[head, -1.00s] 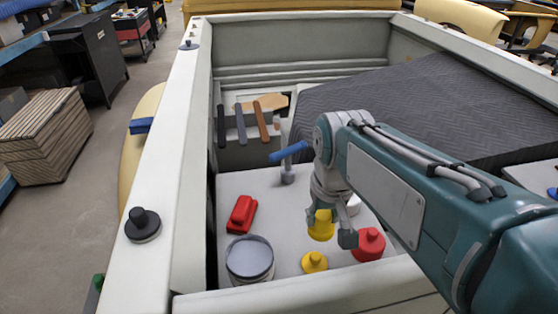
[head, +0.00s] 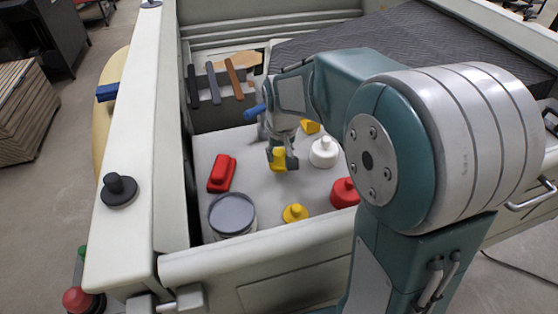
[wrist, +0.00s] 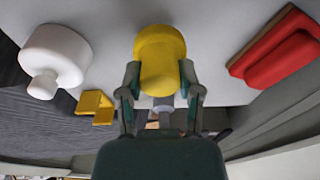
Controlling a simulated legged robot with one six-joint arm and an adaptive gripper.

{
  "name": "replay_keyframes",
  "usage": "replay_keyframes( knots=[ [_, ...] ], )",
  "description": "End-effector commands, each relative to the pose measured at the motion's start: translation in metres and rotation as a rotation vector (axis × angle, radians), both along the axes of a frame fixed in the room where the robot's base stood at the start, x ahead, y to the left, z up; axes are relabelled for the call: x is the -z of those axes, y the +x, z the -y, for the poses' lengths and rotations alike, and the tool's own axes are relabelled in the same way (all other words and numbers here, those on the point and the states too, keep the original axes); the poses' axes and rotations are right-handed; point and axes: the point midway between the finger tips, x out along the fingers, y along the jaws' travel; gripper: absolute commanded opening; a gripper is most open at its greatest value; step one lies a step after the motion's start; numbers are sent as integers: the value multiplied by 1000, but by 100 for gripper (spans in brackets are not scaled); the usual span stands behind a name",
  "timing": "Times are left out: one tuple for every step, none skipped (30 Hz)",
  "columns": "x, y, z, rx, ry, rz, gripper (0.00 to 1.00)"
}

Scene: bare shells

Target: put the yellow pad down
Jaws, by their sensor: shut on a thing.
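The yellow pad (head: 276,158) is in my gripper (head: 284,160), over the middle of the pale bed floor (head: 255,180). In the wrist view the pad (wrist: 160,52) shows as a rounded yellow block between the two fingers of my gripper (wrist: 159,76), which are shut on it. Whether its underside touches the floor I cannot tell. A second yellow piece with a knob (head: 295,213) stands on the floor near the front wall.
A white knobbed piece (head: 323,152) and a yellow wedge (head: 311,127) stand right of the held pad. A red block (head: 222,173) and a grey-lidded tin (head: 232,214) are left. A red knobbed piece (head: 344,193) is front right. Bare floor lies between them.

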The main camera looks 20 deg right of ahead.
Motion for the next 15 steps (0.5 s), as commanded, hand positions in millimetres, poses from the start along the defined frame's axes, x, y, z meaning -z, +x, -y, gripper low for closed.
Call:
replay_keyframes(
  knots=[
    [7, 1, 0, 0, 0, -5, 8],
    [12, 1, 0, 0, 0, -5, 8],
    [19, 0, 0, 0, 0, -7, 8],
    [23, 0, 0, 0, 0, -5, 8],
    [27, 0, 0, 0, 0, -5, 8],
    [31, 0, 0, 0, 0, -4, 8],
    [32, 1, 0, 0, 0, -2, 8],
    [32, 1, 0, 0, 0, -1, 8],
    [32, 1, 0, 0, 0, -1, 8],
    [32, 1, 0, 0, 0, 0, 8],
    [32, 1, 0, 0, 0, -1, 8],
    [32, 1, 0, 0, 0, -1, 8],
    [32, 1, 0, 0, 0, -1, 8],
    [32, 1, 0, 0, 0, -1, 8],
    [33, 1, 0, 0, 0, -2, 8]
  ],
)
